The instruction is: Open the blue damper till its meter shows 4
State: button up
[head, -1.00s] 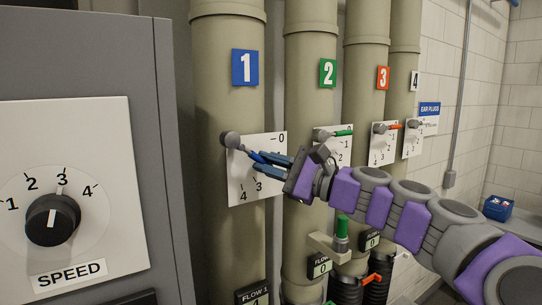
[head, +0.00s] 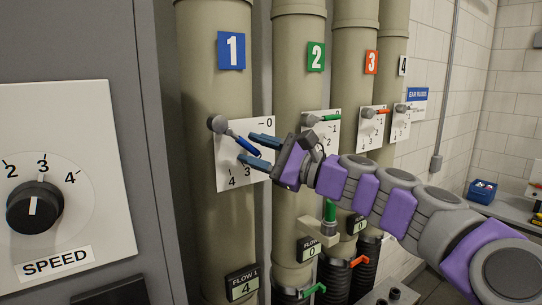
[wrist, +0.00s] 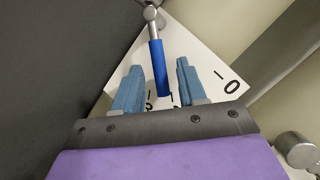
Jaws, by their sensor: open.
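The blue damper's lever (head: 247,146) is on pipe 1, pointing down and right from its grey pivot across a white scale plate (head: 225,167). Its FLOW 1 meter (head: 242,284), low on the pipe, reads 4. My gripper (head: 248,149) is open around the handle's end, one finger above and one below. In the wrist view, the blue handle (wrist: 157,68) lies between the two spread fingers (wrist: 160,75), with a visible gap on each side. The scale's middle marks are partly hidden by the fingers.
Pipes 2, 3 and 4 stand to the right, with a green lever (head: 330,118), a red lever (head: 383,111) and another lever. The second pipe's meter (head: 310,249) reads 0. A grey cabinet with a SPEED knob (head: 35,208) stands close on the left.

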jog(key=b+v, duration=0.1)
jog(key=v, duration=1.6)
jog(key=shift+d+b, duration=0.2)
jog(key=shift+b, duration=0.15)
jog(key=shift+f, duration=0.1)
jog(key=s+a+f+n+g+h+b, duration=0.25)
jog(key=s+a+f, duration=0.25)
jog(key=f, duration=0.4)
jog(key=s+a+f+n+g+h+b, duration=0.25)
jog(key=s+a+f, duration=0.2)
jog(key=f, duration=0.35)
jog(key=s+a+f+n+g+h+b, duration=0.25)
jog(key=s+a+f+n, duration=0.2)
jog(key=f, duration=0.45)
jog(key=s+d+f+n+g+h+b, duration=0.1)
jog(key=s+d+f+h+b, duration=0.2)
jog(key=s+f, duration=0.3)
jog(key=s+d+f+n+g+h+b, duration=0.1)
jog(key=s+d+f+h+b, duration=0.2)
jog(key=f, duration=0.9)
jog(key=s+d+f+n+g+h+b, duration=0.1)
jog(key=s+d+f+n+h+b, duration=0.1)
jog(key=s+d+f, duration=0.6)
notch_tip(320, 180, down, 2)
jog(key=shift+s+h+b, duration=0.35)
jog(key=shift+h+b, duration=0.1)
jog(key=shift+h, duration=0.7)
